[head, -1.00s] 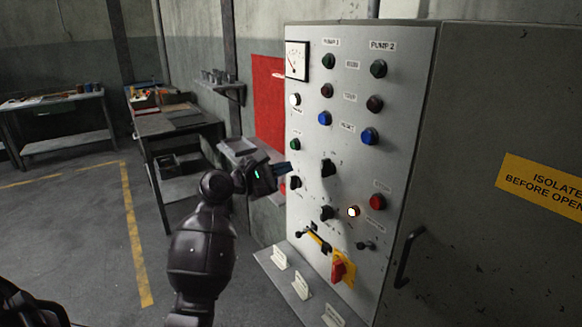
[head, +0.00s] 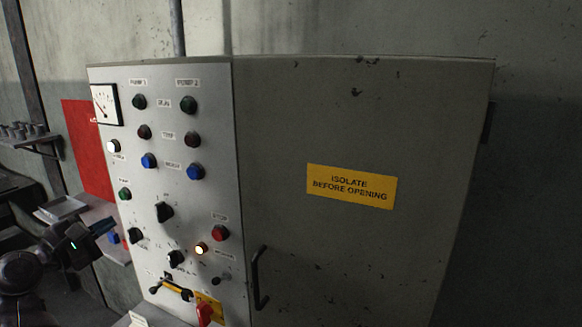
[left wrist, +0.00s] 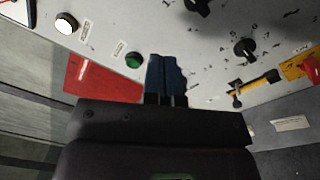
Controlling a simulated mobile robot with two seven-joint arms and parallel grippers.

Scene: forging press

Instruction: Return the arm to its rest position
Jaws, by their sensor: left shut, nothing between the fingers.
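My left gripper (head: 103,227) is at the lower left of the head view, in front of the left edge of the control panel (head: 215,130). Its blue fingers are shut together with nothing between them. In the left wrist view the shut fingers (left wrist: 167,77) point toward the panel face, near a green button (left wrist: 134,60); whether they touch the panel I cannot tell. The dark arm (head: 25,275) behind the gripper is mine. My right gripper is not in view.
The grey cabinet (head: 400,120) fills the middle and right, with a yellow sign (head: 350,186) and a protruding door handle (head: 260,278). A red-and-yellow switch (head: 206,309) sits low on the panel. A red board (head: 88,150) and a small shelf (head: 35,138) are at the left.

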